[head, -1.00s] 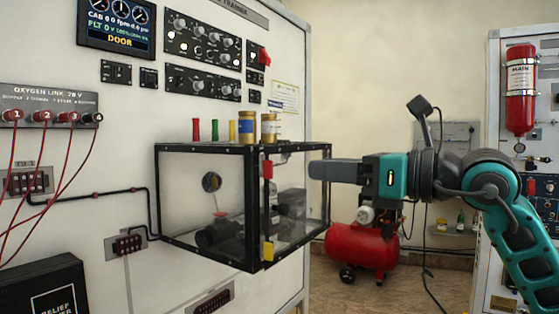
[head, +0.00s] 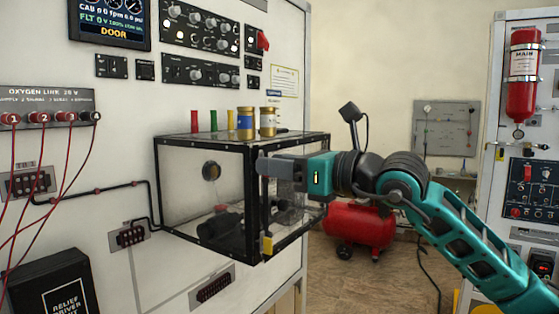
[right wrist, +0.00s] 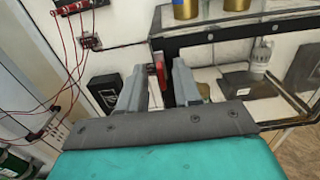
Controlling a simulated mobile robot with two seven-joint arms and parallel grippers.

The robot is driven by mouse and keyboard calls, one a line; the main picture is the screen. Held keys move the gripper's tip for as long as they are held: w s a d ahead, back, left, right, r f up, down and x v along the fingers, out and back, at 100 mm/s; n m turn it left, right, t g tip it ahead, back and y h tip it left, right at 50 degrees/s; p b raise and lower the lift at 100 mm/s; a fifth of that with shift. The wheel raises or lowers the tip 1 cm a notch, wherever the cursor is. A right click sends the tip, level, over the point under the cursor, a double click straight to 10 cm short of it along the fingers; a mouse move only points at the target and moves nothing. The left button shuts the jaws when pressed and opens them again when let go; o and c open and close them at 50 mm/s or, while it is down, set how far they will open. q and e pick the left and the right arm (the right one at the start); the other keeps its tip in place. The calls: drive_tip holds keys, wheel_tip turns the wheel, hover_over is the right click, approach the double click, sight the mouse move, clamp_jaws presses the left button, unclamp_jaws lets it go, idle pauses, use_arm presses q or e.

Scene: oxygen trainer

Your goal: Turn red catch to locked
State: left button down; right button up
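The red catch (right wrist: 159,73) is at the upper front corner of the clear, black-framed box (head: 252,205). In the right wrist view it stands upright between the two fingers of my right gripper (right wrist: 161,68), closer to the left finger. The right gripper is open and I see no grip on the catch. In the head view the right gripper (head: 264,166) covers that corner, so the catch is hidden there. A yellow catch (head: 267,246) is at the lower end of the same corner post. My left gripper is not in view.
Two gold cans (head: 245,122) and several coloured tubes (head: 213,128) stand behind the box top's front edge. A red compressor (head: 358,226) is on the floor behind my right arm. Red hoses (head: 85,170) hang at the left.

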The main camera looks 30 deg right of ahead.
drive_tip(key=shift+c, duration=0.4)
clamp_jaws()
